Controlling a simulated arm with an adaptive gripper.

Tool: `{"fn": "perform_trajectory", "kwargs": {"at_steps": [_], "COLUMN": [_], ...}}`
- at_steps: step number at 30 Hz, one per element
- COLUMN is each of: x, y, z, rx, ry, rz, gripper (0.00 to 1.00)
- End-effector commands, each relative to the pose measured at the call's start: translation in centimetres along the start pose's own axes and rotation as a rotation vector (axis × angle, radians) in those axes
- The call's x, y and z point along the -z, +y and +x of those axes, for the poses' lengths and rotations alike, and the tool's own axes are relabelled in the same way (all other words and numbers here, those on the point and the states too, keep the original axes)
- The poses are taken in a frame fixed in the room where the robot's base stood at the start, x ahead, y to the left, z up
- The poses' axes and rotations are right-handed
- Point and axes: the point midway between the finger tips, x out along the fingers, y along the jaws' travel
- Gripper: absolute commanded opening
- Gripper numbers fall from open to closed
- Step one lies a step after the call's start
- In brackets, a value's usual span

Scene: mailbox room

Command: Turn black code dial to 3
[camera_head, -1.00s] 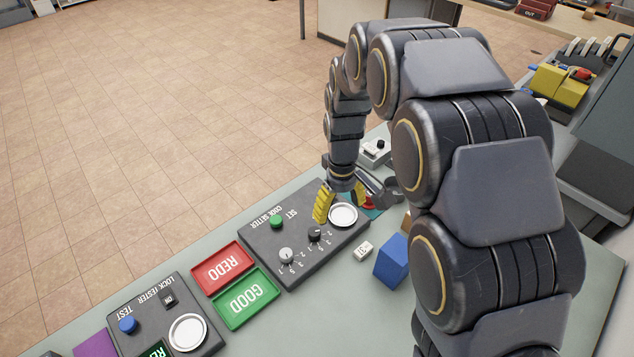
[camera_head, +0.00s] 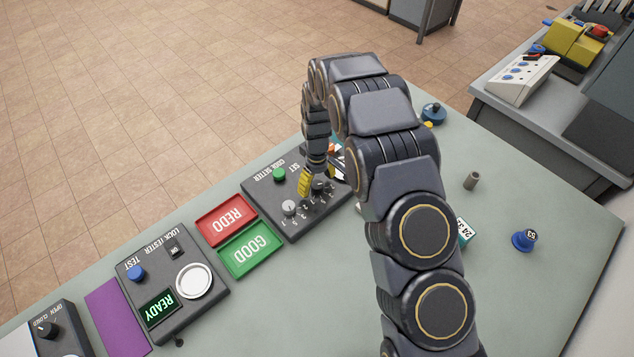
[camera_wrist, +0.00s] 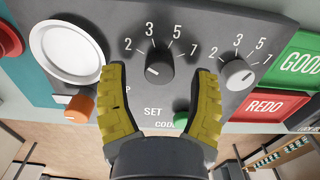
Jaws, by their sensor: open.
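The black code dial (camera_wrist: 158,68) sits on the dark grey code setter panel, with the numbers 2, 3, 5 and 7 arced around it. A small white mark shows on its lower left face in the wrist view; I cannot tell which number it selects. The dial (camera_head: 319,187) also shows in the head view, beside my yellow fingers. My gripper (camera_wrist: 161,73) is open, with one finger on each side of the dial and visible gaps to it. The code setter (camera_head: 297,222) is partly hidden by my arm in the head view.
A light grey dial (camera_wrist: 237,74) with its own numbers is right of the black dial in the wrist view. A green SET button (camera_head: 279,174) is close to my fingers. A white round pad (camera_wrist: 66,52) lies left. Red REDO (camera_head: 226,219) and green GOOD (camera_head: 250,250) trays adjoin the panel.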

Motion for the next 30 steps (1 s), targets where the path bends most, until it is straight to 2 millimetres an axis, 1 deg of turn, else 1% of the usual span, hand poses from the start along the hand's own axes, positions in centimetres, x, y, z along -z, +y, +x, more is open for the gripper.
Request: {"fn": "perform_trajectory", "kwargs": {"at_steps": [1, 3, 10, 11, 12, 14, 15, 25, 30], "x": [-0.03, -0.01, 0.03, 0.03, 0.04, 0.03, 0.03, 0.03, 0.01], "y": [0.00, 0.02, 0.04, 0.04, 0.04, 0.04, 0.04, 0.03, 0.04], "z": [0.56, 0.94, 1.02, 1.02, 1.01, 1.01, 1.01, 1.05, 1.07], "rx": [0.001, 0.000, -0.001, -0.001, -0.001, -0.001, -0.001, -0.001, -0.001], "ry": [-0.001, 0.000, 0.002, 0.002, 0.002, 0.002, 0.002, 0.002, 0.002], "rz": [0.000, 0.000, 0.000, 0.000, 0.000, 0.000, 0.000, 0.011, 0.066], "gripper": [0.61, 0.61, 0.61, 0.53, 0.36, 0.10, 0.00, 0.00, 0.00]}}
